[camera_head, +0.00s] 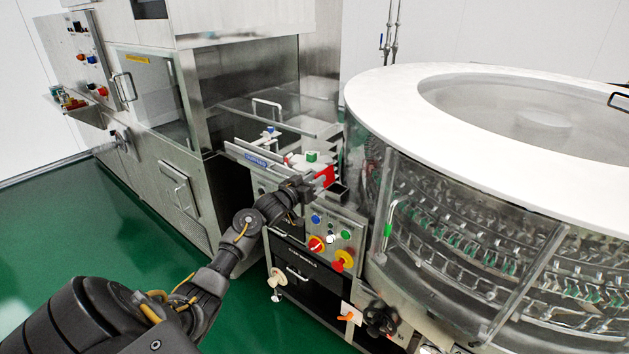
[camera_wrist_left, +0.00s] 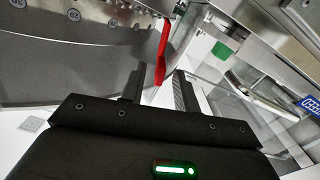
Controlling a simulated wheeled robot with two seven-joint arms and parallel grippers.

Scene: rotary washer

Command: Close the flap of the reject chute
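A red flap (camera_head: 325,176), seemingly that of the reject chute, shows in the head view at the right of the small machine front, beside the glass drum. In the left wrist view the red flap (camera_wrist_left: 163,48) is a narrow strip seen nearly edge-on, its lower end between my fingertips. My left gripper (camera_head: 308,187) is right at the flap in the head view. In the left wrist view its fingers (camera_wrist_left: 158,78) stand apart, open, with the flap between them; I cannot tell if either finger touches it. The chute opening is mostly hidden. My right gripper is not in view.
A control panel (camera_head: 333,236) with several buttons and a red-and-yellow stop knob sits just below my left gripper. The round glass washer drum (camera_head: 480,240) with a white top (camera_head: 390,92) is close on the right. A steel cabinet (camera_head: 165,120) stands left. Green floor is free.

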